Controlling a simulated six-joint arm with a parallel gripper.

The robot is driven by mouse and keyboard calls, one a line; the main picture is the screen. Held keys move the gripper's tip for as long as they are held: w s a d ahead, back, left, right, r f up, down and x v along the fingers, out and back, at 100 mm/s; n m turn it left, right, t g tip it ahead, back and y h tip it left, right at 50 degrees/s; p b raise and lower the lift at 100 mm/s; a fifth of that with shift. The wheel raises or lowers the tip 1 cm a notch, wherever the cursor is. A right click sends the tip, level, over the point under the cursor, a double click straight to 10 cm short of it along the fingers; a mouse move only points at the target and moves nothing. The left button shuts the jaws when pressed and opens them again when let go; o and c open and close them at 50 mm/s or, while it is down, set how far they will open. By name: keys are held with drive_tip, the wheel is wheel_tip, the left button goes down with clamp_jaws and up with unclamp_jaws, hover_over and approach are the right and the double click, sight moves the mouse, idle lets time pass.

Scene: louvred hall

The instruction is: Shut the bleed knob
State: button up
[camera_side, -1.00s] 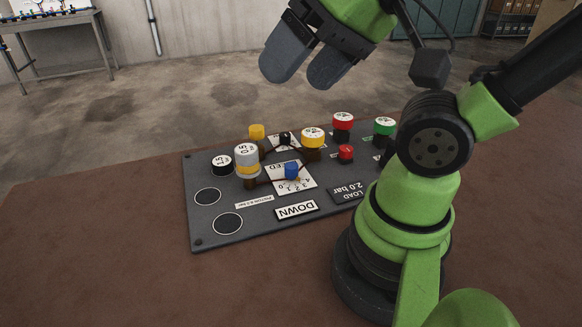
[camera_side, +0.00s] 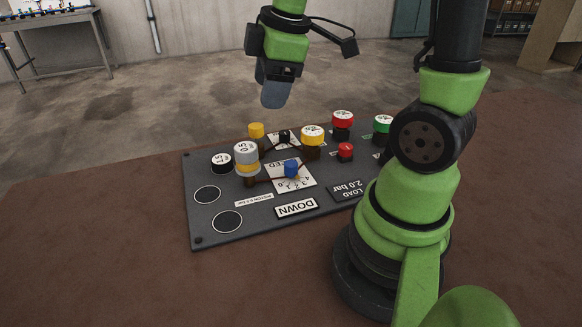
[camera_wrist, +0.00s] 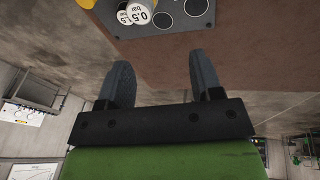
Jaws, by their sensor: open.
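A dark panel (camera_side: 215,238) lies on the brown table. A blue knob (camera_side: 291,168) stands on a white dial plate (camera_side: 303,185) with numbers, its lettering partly hidden. A small black knob (camera_side: 284,137) stands on another white plate behind it. I cannot read which one is labelled bleed. My gripper (camera_side: 277,97) is above and behind the panel's back edge, pointing down, apart from everything. In the wrist view my gripper (camera_wrist: 162,78) shows two spread fingers with nothing between them; neither knob is seen clearly there.
A DOWN plate (camera_side: 297,208) lies in front. The table left is clear.

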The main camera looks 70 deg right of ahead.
drive_tip(key=w+d+f+n+g, duration=0.1)
drive_tip(key=d+f+n+g, duration=0.1)
drive_tip(key=d+f+n, duration=0.35)
drive_tip(key=n+g, duration=0.1)
drive_tip(key=n, duration=0.4)
hover_over(291, 164)
drive_tip(key=shift+m, duration=0.25)
wheel_tip(291, 164, down, 7)
drive_tip(key=shift+f, duration=5.05)
clamp_jaws()
